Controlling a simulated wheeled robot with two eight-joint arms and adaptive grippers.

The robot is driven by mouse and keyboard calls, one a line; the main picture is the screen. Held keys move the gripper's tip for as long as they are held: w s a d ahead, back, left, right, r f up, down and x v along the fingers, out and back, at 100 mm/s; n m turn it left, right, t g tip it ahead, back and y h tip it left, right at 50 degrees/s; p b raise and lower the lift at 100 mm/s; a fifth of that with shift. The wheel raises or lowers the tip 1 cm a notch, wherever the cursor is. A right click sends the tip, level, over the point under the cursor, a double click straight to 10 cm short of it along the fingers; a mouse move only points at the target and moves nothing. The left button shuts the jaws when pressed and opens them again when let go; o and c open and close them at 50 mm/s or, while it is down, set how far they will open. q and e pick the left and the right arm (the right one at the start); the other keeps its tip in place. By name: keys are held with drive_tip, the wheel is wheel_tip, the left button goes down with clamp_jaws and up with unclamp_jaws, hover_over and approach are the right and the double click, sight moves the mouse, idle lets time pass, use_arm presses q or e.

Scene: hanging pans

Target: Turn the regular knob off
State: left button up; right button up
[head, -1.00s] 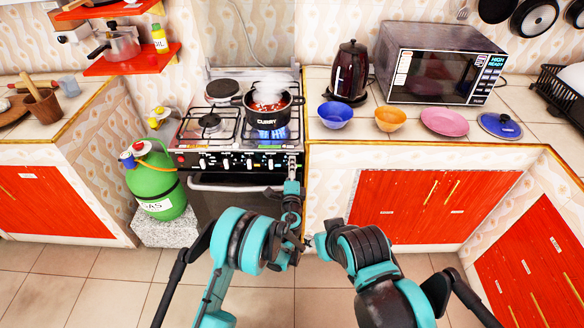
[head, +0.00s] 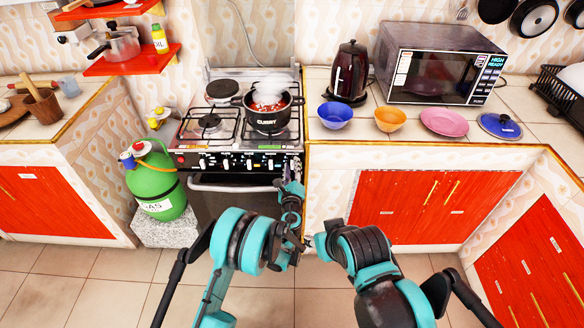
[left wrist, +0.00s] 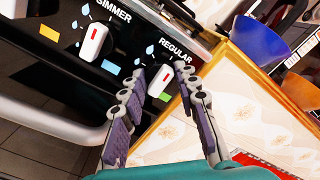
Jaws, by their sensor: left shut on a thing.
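The regular knob (left wrist: 159,82), white with a red mark, is on the black stove panel below the word REGULAR in the left wrist view. My left gripper (left wrist: 164,74) has its fingertips on either side of it and is shut on it. In the head view my left gripper (head: 294,177) is at the right end of the stove front (head: 235,163) and covers that knob. No flame shows under the black pot (head: 268,118), which steams on the front right burner.
The simmer knob (left wrist: 93,41) is close by on the panel. The oven handle (head: 232,187) runs below. A green gas cylinder (head: 158,185) stands left of the stove. Bowls, such as the blue bowl (head: 335,116), are on the right counter.

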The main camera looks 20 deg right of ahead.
idle(0.3)
use_arm(q)
drive_tip(key=o, duration=1.2)
drive_tip(key=shift+c, duration=0.2)
